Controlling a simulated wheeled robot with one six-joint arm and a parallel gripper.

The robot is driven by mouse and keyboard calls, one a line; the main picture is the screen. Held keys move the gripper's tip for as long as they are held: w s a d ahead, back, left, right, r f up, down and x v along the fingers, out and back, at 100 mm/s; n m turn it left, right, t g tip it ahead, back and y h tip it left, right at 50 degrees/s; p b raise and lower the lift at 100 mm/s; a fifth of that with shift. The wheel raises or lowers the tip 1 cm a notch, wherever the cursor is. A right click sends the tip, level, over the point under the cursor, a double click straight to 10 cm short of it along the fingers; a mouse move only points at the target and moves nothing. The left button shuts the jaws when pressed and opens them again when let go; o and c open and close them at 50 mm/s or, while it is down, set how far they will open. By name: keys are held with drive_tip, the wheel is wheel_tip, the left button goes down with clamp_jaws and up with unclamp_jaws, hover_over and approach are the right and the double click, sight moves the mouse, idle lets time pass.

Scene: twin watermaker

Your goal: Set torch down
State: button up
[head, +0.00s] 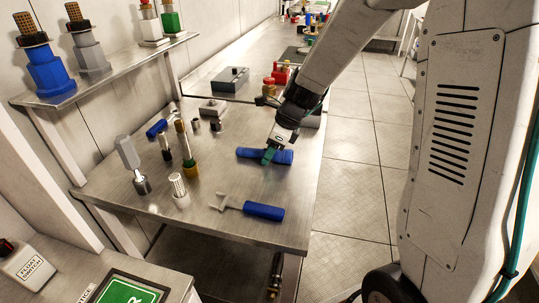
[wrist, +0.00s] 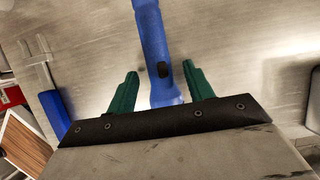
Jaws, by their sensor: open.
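The blue torch (head: 280,156) lies on the metal table near its right edge. In the wrist view the torch (wrist: 154,45) runs between the two green fingers, with a dark button on its side. My gripper (head: 269,156) is at the torch from above, and in the wrist view my gripper (wrist: 160,90) is open, with a gap on both sides of the torch. The head view does not show clearly whether the fingers touch the table.
A blue-handled tool (head: 262,211) lies at the table's near right; its handle also shows in the wrist view (wrist: 54,110). Upright fittings, including a brass-based one (head: 190,168) and a white ribbed one (head: 179,187), stand to the left. A grey box (head: 230,79) sits farther back. Bare table (head: 240,232) lies at the front.

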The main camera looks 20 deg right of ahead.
clamp_jaws()
drive_tip(key=shift+r, duration=0.15)
